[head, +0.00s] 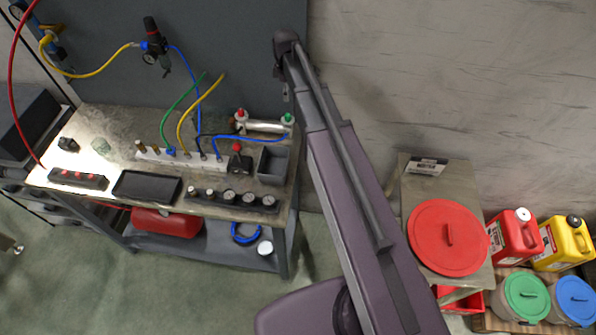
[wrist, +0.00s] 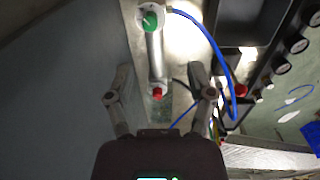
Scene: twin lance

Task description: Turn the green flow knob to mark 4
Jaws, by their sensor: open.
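The green flow knob (head: 287,117) sits on the right end of a short silver cylinder (head: 263,126) at the back of the bench. In the wrist view the green knob (wrist: 150,21) is at the top, on the cylinder's far end from my gripper. A red knob (head: 241,114) is on the other end; it also shows in the wrist view (wrist: 157,92). My gripper (wrist: 160,70) is open and empty, its fingers spread to either side of the red-knob end and apart from the green knob. Marks around the green knob are too small to read.
A blue hose (wrist: 205,37) joins the green-knob end and curves beside the right finger. A dark open bin (head: 273,163) and a row of gauges (head: 231,197) stand in front. Yellow (head: 195,106) and green (head: 180,105) hoses rise to the left. A grey panel (head: 190,50) stands behind.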

